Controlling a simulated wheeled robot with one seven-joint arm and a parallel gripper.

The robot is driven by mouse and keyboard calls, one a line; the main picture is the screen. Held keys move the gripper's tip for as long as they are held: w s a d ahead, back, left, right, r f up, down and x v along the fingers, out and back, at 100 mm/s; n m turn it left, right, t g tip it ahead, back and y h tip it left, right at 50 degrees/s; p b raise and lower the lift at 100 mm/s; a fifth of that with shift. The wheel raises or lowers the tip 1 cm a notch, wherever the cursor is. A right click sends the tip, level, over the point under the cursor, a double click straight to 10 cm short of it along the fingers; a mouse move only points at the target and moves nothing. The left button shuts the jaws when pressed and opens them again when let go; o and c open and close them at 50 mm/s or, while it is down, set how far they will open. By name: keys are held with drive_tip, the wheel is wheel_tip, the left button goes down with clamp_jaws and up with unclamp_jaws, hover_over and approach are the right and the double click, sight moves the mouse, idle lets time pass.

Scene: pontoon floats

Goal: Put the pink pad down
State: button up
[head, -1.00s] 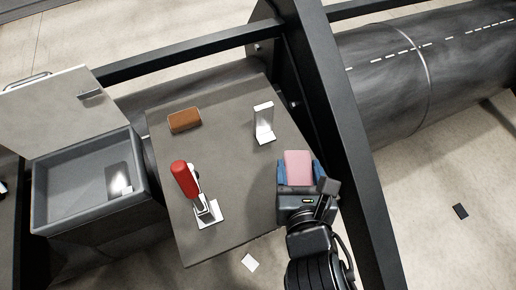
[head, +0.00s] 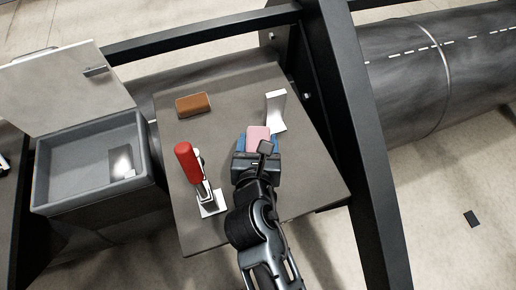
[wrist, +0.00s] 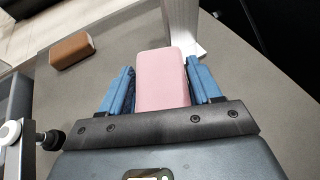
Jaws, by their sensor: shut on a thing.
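The pink pad (head: 258,137) is between the blue-lined fingers of my gripper (head: 257,141), which is shut on it. In the wrist view the pad (wrist: 162,78) points away from me, with a blue finger on each side. My gripper is over the middle of the grey table (head: 225,95). I cannot tell whether the pad touches the table top.
A brown block (head: 193,105) lies at the table's back left. A white bracket (head: 276,112) stands just beyond the pad. A red-handled clamp (head: 188,165) stands left of my gripper. An open grey bin (head: 45,170) is at the left. The table's right front is clear.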

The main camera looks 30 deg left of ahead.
drive_tip(key=shift+f+b, duration=0.3)
drive_tip(key=shift+f, duration=1.2)
drive_tip(key=o, duration=1)
drive_tip(key=shift+f, duration=0.1)
